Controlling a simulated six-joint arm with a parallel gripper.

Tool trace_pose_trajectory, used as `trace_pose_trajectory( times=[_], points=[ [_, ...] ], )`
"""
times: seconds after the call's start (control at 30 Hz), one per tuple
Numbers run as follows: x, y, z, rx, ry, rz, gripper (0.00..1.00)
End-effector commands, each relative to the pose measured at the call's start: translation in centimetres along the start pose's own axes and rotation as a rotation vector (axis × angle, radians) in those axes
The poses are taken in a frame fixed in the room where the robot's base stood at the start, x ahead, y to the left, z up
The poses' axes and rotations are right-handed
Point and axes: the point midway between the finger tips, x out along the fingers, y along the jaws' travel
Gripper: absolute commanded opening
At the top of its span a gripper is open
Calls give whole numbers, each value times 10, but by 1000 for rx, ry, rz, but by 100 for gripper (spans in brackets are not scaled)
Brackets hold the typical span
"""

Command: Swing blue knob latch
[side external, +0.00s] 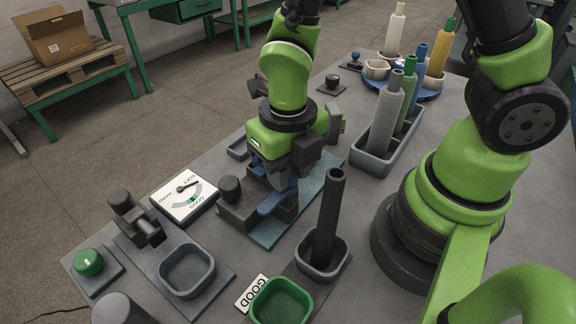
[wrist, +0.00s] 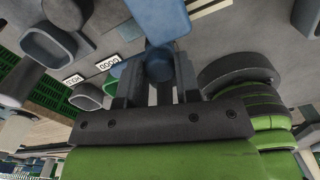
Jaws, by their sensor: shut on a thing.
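The blue latch (side external: 276,201) lies on a dark block on a blue-grey plate at the middle of the table in the side view. My gripper (side external: 284,181) points down at it and partly hides it. In the wrist view my gripper (wrist: 160,92) has its two fingers on either side of the round blue knob (wrist: 160,64), shut on it. The flat blue arm of the latch (wrist: 158,20) runs from the knob towards the top edge of the picture. The latch's pivot is not clear in either view.
A dark block with a round black knob (side external: 230,188) stands close left of my gripper. A dial gauge (side external: 185,195) is farther left. A tall dark tube (side external: 328,218) stands in a grey cup to the right. A tray (side external: 371,160) holds grey and green cones behind.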

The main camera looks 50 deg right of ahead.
Motion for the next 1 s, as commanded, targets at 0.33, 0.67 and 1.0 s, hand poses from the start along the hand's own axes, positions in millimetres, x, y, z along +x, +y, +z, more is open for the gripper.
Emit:
trace_pose_trajectory(
  times=[0.33, 0.67, 1.0],
  points=[
    [0, 0, 0, 148, 0, 1, 7],
    [0, 0, 0, 442, 0, 1, 7],
    [-1, 0, 0, 722, 0, 1, 7]
  ],
)
